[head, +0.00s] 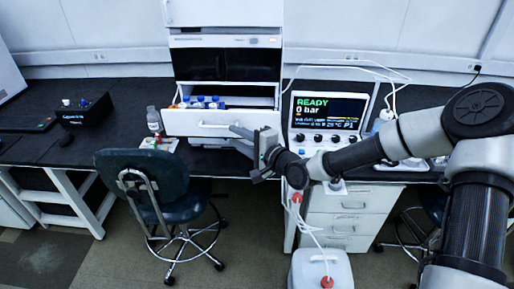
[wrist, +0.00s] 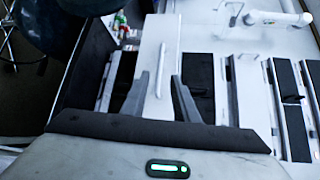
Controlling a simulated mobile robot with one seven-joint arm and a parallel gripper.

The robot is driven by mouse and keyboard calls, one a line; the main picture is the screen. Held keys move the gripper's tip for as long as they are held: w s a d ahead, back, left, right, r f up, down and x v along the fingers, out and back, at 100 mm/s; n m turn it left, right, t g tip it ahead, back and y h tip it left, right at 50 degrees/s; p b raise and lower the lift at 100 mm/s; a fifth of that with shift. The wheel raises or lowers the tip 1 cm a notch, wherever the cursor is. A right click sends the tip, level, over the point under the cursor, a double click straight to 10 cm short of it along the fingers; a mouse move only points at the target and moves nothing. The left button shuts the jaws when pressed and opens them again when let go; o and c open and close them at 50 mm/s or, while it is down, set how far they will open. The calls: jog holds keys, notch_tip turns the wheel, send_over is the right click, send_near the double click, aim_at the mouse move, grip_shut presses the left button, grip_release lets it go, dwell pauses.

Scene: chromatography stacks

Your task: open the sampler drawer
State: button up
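The sampler drawer (head: 182,124) is a white-fronted drawer low in the stacked white instrument. It stands pulled out, with blue-capped vials (head: 205,102) showing inside it. Its pale bar handle (head: 216,124) runs across the front; in the wrist view the handle (wrist: 160,70) appears as a thin bar between and just beyond my fingertips. My gripper (head: 236,129) is at the right part of the drawer front, close to the handle. In the wrist view my gripper (wrist: 160,82) has its two grey fingers spread apart with nothing held. Whether a finger touches the handle is unclear.
A pump unit with a lit screen (head: 327,107) stands right of the stack. A dark chair (head: 148,183) is in front of the bench at left. A white jug (head: 320,271) sits on the floor below my arm.

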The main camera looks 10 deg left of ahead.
jog(key=v, duration=0.9)
jog(key=shift+s+d+r, duration=0.15)
jog(key=shift+s+d, duration=0.05)
jog(key=shift+d, duration=0.05)
